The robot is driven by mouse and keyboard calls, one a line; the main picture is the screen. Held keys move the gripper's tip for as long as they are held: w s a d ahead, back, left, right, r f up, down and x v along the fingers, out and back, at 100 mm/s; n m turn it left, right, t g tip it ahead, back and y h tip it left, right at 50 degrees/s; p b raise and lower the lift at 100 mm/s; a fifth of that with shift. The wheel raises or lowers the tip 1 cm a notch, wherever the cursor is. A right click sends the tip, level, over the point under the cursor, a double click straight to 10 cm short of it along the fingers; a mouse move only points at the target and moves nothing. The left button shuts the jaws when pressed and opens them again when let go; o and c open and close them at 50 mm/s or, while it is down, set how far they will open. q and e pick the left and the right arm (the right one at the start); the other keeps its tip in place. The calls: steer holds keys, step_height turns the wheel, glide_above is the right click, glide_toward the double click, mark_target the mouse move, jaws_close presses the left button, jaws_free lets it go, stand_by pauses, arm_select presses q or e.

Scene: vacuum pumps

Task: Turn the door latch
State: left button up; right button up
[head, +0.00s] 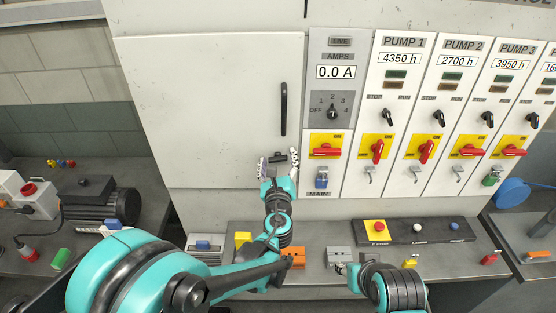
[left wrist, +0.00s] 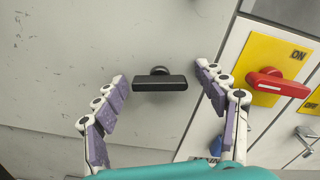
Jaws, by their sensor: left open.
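The door latch (head: 280,157) is a small black T-shaped knob on the white cabinet door (head: 215,110), near its lower right corner. In the left wrist view the latch (left wrist: 160,83) shows its bar lying about level, with a round base behind it. My left gripper (head: 278,166) is open in front of the door, its fingers on either side of the latch. In the left wrist view the fingertips (left wrist: 160,74) are apart from the bar's ends, with gaps on both sides. The door looks closed.
A long black upright handle (head: 283,109) is above the latch. Right of the door is the main panel with a red switch (head: 326,151) on yellow and a blue padlock (head: 321,181). A bench (head: 300,235) with boxes and a button strip (head: 415,231) runs below.

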arm_select(q)
steer(key=shift+s, duration=0.2)
steer(key=shift+s, duration=0.85)
steer(key=shift+s, duration=3)
